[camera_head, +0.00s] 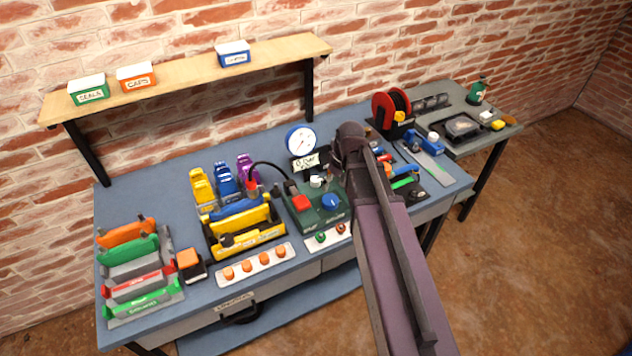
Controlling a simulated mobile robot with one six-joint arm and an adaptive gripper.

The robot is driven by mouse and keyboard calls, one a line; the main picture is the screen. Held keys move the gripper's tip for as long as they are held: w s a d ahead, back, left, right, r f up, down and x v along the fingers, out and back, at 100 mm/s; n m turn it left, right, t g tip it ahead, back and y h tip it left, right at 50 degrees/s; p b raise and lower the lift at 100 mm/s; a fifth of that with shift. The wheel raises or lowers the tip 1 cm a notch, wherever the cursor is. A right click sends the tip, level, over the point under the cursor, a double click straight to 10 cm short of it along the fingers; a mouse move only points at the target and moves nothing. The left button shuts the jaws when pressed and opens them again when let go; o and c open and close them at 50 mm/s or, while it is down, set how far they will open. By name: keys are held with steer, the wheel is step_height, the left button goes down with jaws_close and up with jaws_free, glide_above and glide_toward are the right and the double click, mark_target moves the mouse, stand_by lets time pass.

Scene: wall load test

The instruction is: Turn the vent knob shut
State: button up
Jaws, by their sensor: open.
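A dark green control box (318,221) stands near the middle of the blue workbench. On its top are a red block-like control (301,203), a round blue knob (332,201) with a pale mark, and a small whitish part (316,181) behind them. The lettering is too small to read, so I cannot tell which control is the vent knob or how far it is turned. A white round gauge (301,139) stands behind the box. My arm crosses the view just right of the box and hides part of the bench. My gripper does not show.
The workbench (150,205) holds yellow, blue and purple clips, a yellow holder (243,238) left of the box, and a red reel (391,108) at the back right. A button strip (329,236) lies before the box. A wooden shelf (188,74) hangs above.

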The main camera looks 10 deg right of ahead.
mark_target(316, 179)
steer(key=w+d+n+t+y+b, duration=0.1)
steer(key=w+n, duration=0.5)
steer(key=w, duration=0.6)
steer(key=shift+w+d+f+y, duration=0.2)
steer(key=shift+d+y, duration=0.05)
steer(key=shift+y, duration=0.25)
steer(key=shift+f+b, duration=0.2)
steer(key=shift+b, duration=0.1)
steer(key=b+x, duration=1.2)
steer(key=x, duration=0.1)
steer(key=shift+w+a+f, duration=0.1)
steer(key=shift+w+f, duration=0.05)
steer(key=shift+f, duration=0.05)
steer(key=c, duration=1.2)
